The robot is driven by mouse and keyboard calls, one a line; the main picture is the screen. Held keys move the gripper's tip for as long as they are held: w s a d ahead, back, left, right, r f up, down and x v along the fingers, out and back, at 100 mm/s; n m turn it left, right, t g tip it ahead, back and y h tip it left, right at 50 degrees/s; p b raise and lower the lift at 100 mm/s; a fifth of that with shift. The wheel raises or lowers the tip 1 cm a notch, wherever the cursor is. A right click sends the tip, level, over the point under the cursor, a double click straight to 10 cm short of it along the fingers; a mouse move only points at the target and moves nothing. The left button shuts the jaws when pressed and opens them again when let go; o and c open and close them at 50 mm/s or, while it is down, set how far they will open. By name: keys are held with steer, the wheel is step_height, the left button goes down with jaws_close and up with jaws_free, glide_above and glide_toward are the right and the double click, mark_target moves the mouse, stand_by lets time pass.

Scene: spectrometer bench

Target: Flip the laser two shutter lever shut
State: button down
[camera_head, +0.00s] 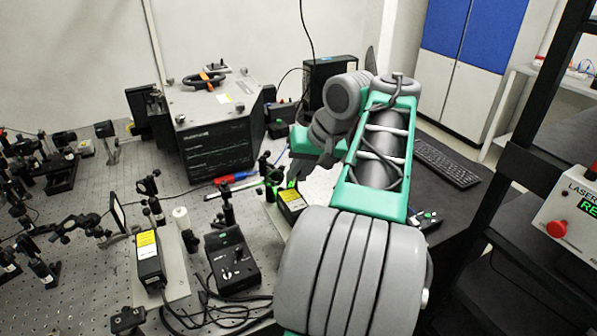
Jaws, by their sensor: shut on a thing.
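A small black laser box with a yellow label (292,205) stands on a pale plate near the middle of the bench. A similar laser box with a yellow label (148,258) stands at the lower left. I cannot read which is laser two. My gripper (296,178) reaches down at the back end of the middle box, beside a small green glow. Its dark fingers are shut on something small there. That thing is hidden by the fingers, and I cannot make out the shutter lever or its position.
A black controller box (232,262) with cables stands left of my arm. Optic posts crowd the left of the bench. A large dark instrument (215,130) stands behind. A keyboard (445,163) lies right, and a laser panel with a red button (557,229) is at the right edge.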

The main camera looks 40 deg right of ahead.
steer(key=shift+w+a+f+b, duration=0.15)
steer(key=shift+f+b, duration=0.2)
steer(key=shift+b, duration=0.75)
steer(key=b, duration=0.2)
steer(key=h+b, duration=0.1)
steer(key=b, duration=0.1)
steer(key=shift+w+a+f+n+g+h, duration=0.1)
steer(key=shift+a+f+n+g+h, duration=0.2)
steer(key=shift+a, duration=0.1)
steer(key=h+b, duration=0.1)
steer(key=b, duration=0.3)
steer(key=shift+a+r, duration=0.15)
steer(key=shift+a, duration=0.05)
steer(key=shift+a+r+b, duration=0.1)
steer(key=shift+r+b, duration=0.2)
steer(key=shift+b, duration=0.6)
steer(key=shift+r+h, duration=0.25)
steer(key=shift+h, duration=0.05)
steer(key=c, duration=1.5)
jaws_free()
steer(key=shift+c, duration=0.2)
